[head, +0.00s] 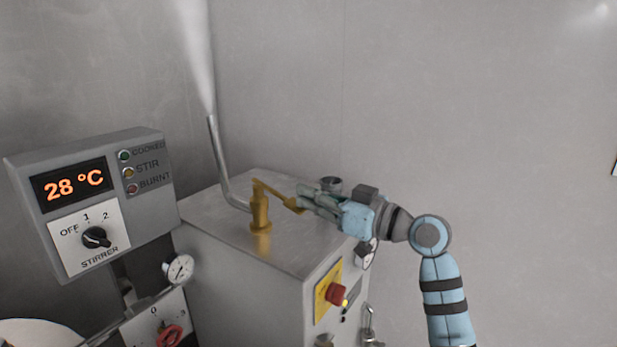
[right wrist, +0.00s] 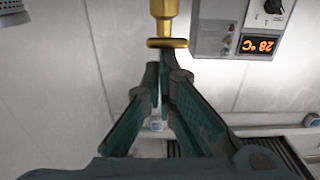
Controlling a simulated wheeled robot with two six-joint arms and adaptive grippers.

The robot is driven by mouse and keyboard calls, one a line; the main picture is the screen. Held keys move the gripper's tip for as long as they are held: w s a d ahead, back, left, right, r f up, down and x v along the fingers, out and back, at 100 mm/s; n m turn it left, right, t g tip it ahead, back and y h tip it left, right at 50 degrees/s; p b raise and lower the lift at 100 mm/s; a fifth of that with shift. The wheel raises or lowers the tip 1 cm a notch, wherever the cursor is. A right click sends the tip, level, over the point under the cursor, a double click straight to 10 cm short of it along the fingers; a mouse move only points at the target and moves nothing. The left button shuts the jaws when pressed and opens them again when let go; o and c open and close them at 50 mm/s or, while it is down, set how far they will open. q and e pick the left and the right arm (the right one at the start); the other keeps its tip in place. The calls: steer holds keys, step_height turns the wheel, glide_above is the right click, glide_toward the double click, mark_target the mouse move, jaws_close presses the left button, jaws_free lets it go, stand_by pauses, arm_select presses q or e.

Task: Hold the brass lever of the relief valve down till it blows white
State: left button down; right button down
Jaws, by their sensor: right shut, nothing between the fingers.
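The brass relief valve (head: 260,212) stands upright on top of the grey metal box. Its brass lever (head: 276,195) slopes down to the right from the valve top. The lever's brass end also shows in the right wrist view (right wrist: 167,43). My right gripper (head: 302,201) is shut and empty, its fingertips at the lever's free end. In the right wrist view its fingertips (right wrist: 160,66) lie right by the brass end; exact contact is hard to tell. A white plume (head: 196,50) rises from the bent pipe (head: 217,155) behind the valve. My left gripper is not in view.
A control panel (head: 150,215) at left reads 28 °C, with a stirrer knob (head: 96,237). A red button (head: 336,294) sits on the front of the box (head: 235,270). A round gauge (head: 179,269) is at its left. Bare wall stands behind.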

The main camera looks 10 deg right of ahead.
steer(key=s+d+r, duration=0.3)
steer(key=s+d, duration=0.4)
steer(key=s, duration=0.1)
steer(key=shift+d+r, duration=0.3)
steer(key=shift+d, duration=0.05)
stand_by(0.4)
